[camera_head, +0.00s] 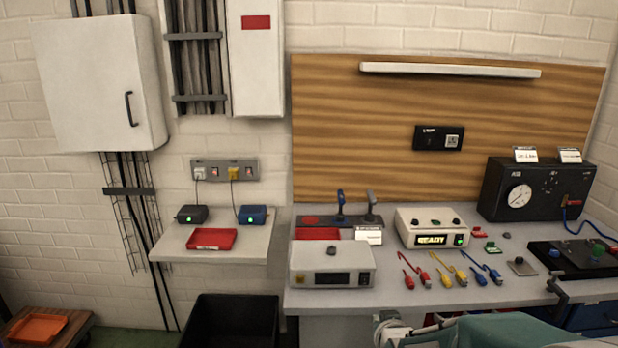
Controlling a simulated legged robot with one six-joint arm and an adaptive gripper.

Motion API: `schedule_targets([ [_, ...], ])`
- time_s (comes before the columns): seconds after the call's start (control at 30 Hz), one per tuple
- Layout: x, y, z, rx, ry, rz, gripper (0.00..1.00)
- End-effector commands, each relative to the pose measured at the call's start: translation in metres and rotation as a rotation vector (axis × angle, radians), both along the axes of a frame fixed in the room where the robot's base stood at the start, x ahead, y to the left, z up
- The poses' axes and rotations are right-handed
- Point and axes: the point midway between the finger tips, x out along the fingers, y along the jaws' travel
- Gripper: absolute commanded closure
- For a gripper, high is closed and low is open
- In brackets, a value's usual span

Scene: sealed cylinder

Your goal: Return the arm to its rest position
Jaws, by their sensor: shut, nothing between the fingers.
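My gripper is not in view, and I cannot make out any part of my arm for certain. At the bottom edge, right of centre, a rounded teal body (515,332) with pale fittings at its left end is cut off by the frame. I cannot tell what it is.
A grey workbench (375,302) holds a box with a READY display (431,229), coloured leads, a black gauge box (541,190) and a grey instrument (332,266). A wall shelf (258,250) holds a red tray (211,239). A black bin (233,318) stands below it.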

Motion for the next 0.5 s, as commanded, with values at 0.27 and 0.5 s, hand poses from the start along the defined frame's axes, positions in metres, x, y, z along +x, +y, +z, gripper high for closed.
schedule_targets([
  [0.27, -0.066, -0.001, 0.051, 0.0, 0.184, 0.001, 1.0],
  [0.5, -0.141, -0.002, 0.082, -0.002, 0.353, 0.001, 1.0],
])
